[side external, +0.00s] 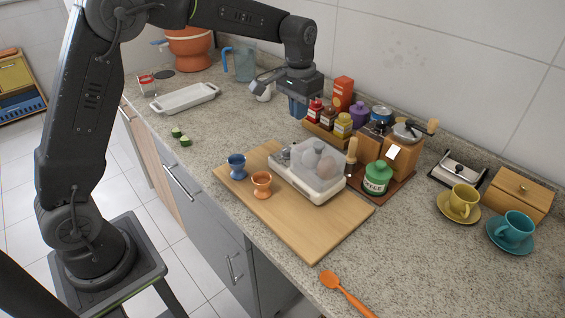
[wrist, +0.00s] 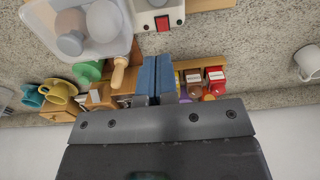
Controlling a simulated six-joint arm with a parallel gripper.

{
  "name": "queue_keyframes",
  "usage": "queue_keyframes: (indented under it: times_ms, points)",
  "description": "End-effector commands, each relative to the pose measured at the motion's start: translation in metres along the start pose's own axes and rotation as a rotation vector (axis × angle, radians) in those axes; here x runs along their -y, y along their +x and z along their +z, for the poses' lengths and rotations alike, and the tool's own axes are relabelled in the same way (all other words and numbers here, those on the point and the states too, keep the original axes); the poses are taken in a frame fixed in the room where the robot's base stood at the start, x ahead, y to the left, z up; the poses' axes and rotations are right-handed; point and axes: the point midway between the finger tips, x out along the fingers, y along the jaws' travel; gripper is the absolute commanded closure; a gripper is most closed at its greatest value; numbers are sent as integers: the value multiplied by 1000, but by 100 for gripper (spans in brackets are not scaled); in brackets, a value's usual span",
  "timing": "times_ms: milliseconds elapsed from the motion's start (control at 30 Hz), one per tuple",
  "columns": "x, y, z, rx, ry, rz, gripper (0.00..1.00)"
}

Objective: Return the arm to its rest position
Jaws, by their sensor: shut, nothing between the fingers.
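My gripper (side external: 298,106) hangs over the far part of the counter, left of the spice jars, with its blue fingers pointing down. In the wrist view its fingers (wrist: 157,78) are pressed together with nothing between them. My arm reaches from the stool-like stand at the left, up and across the top of the side view. The gripper appears above the counter and apart from the objects around it.
A cutting board (side external: 310,245) holds a blue egg cup (side external: 237,166), an orange egg cup (side external: 262,184) and an egg cooker (side external: 308,172). A white dish (side external: 185,97) lies left. The front right counter is mostly clear.

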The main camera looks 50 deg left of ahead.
Motion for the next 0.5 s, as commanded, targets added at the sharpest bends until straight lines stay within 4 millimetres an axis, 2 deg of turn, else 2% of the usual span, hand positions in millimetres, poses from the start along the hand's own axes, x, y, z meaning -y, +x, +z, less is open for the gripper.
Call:
queue_keyframes:
  times_ms: [33, 200, 300, 500]
  points:
    - [-2, -18, 14, -30, 1, -1, 100]
    - [-7, -61, 68, -120, 1, -3, 100]
    - [-9, -79, 103, -175, 0, -3, 100]
    - [-13, -96, 176, -283, 0, -3, 100]
